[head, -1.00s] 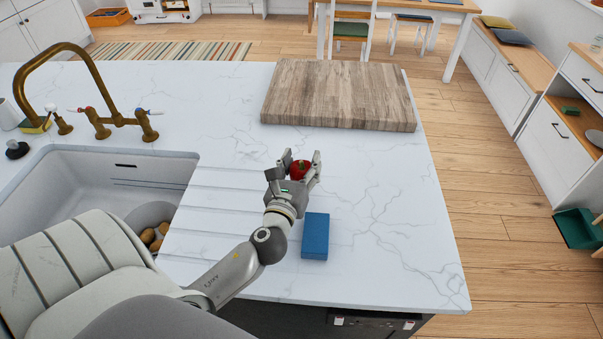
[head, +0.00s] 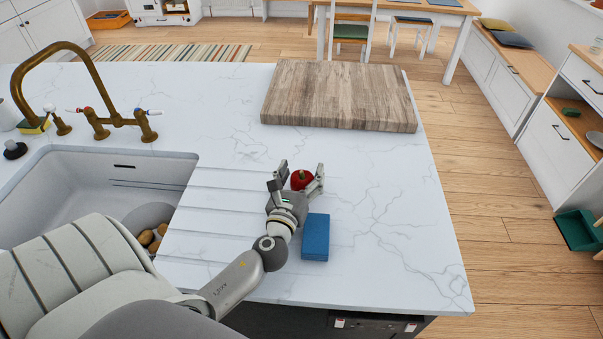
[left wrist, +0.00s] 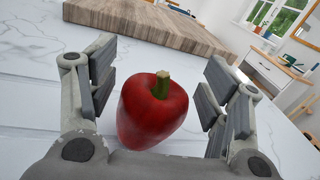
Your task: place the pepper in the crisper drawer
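The red pepper (head: 301,180) with its green stem stands on the white marble counter, right of the sink. My left gripper (head: 298,175) is open, with one finger on each side of the pepper. In the left wrist view the pepper (left wrist: 153,112) sits between the spread fingers, with a visible gap on both sides. Its lower part is partly hidden by the gripper's palm. My right gripper is not in view. No crisper drawer can be made out in these views.
A blue block (head: 315,237) lies on the counter just right of my left wrist. A thick wooden board (head: 338,95) lies behind the pepper. A sink (head: 60,200) with a brass tap (head: 70,55) is at left. The counter's right side is clear.

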